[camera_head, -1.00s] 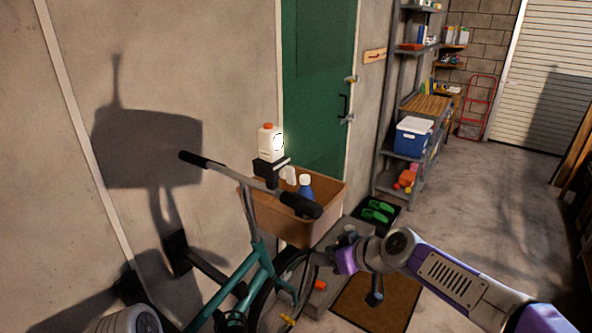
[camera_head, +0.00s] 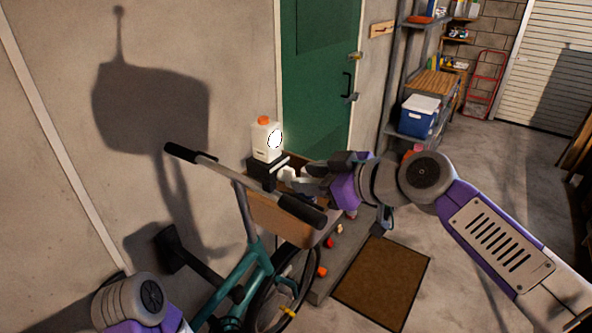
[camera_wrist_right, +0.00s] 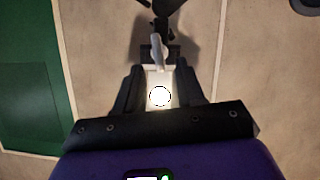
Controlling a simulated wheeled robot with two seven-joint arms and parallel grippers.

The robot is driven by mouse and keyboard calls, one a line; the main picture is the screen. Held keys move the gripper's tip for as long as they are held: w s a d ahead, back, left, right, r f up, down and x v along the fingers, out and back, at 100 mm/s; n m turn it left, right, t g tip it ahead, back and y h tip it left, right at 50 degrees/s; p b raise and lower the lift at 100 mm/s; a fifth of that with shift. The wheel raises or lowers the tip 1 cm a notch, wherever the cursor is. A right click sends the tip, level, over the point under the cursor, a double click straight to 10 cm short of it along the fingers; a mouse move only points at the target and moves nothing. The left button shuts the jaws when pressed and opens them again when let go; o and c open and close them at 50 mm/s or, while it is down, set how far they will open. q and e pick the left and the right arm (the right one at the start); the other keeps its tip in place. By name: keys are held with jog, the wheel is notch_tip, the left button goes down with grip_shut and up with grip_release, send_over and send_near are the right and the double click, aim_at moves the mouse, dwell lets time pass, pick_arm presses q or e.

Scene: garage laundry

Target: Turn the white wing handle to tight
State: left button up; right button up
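A pale wing handle (camera_head: 280,163) sticks out from this clamp. In the right wrist view the handle (camera_wrist_right: 157,52) stands upright just beyond the fingertips, with the lit lamp (camera_wrist_right: 160,95) between the fingers in the picture. My right gripper (camera_head: 300,180) reaches in from the right, close to the handle. Its fingers are apart, and I see no grip on the handle.
A concrete wall stands to the left and a green door (camera_head: 318,80) behind. Open floor and a brown mat (camera_head: 383,285) lie to the right.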

aim_at(288, 177)
jog(key=x, duration=0.4)
jog(key=shift+w+a+p, duration=0.1)
jog(key=shift+p, duration=0.25)
grip_shut()
